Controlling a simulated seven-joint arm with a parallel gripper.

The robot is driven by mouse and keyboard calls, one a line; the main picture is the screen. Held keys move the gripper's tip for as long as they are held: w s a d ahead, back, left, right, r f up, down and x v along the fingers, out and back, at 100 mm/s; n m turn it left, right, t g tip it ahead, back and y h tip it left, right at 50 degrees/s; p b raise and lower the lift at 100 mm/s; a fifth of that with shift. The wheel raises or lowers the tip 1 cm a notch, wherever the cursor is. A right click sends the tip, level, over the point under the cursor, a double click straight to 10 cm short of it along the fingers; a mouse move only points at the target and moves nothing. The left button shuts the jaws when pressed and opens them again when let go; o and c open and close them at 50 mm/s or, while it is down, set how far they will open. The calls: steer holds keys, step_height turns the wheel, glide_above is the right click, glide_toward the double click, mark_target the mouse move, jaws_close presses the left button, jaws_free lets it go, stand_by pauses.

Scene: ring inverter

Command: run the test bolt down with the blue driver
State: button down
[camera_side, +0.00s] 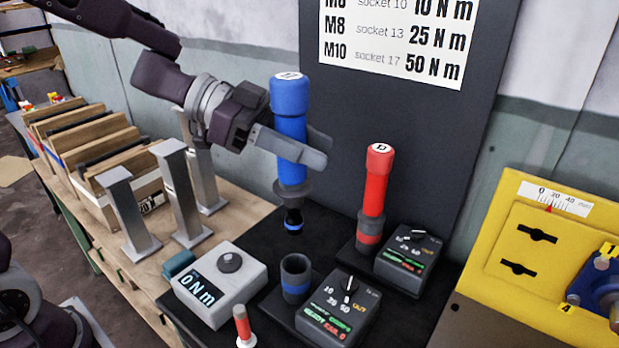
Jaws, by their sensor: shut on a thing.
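My gripper (290,145) is shut on the blue driver (290,130), with its fingers on either side of the body. The driver is upright, and its dark socket end hangs in the air over the black mat. Below it stands an empty-looking dark holder with a blue band (295,279), beside a control box with a dial (338,310). A grey box (219,284) with a dark round knob on top reads "0 N m" on its display. I cannot tell which part is the test bolt.
A red driver (374,200) stands upright by a second dial box (408,260). Metal posts (180,195) and wooden bins (85,150) are at left. A yellow panel (540,255) is at right. A torque chart (395,35) hangs behind.

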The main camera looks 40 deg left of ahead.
steer(key=shift+a+r, duration=0.3)
steer(key=s+a+f, duration=0.2)
steer(key=a, duration=0.4)
steer(key=s+a+f, duration=0.3)
steer(key=a, duration=0.4)
step_height(320, 180, down, 6)
steer(key=shift+f, duration=1.4)
stand_by(2.0)
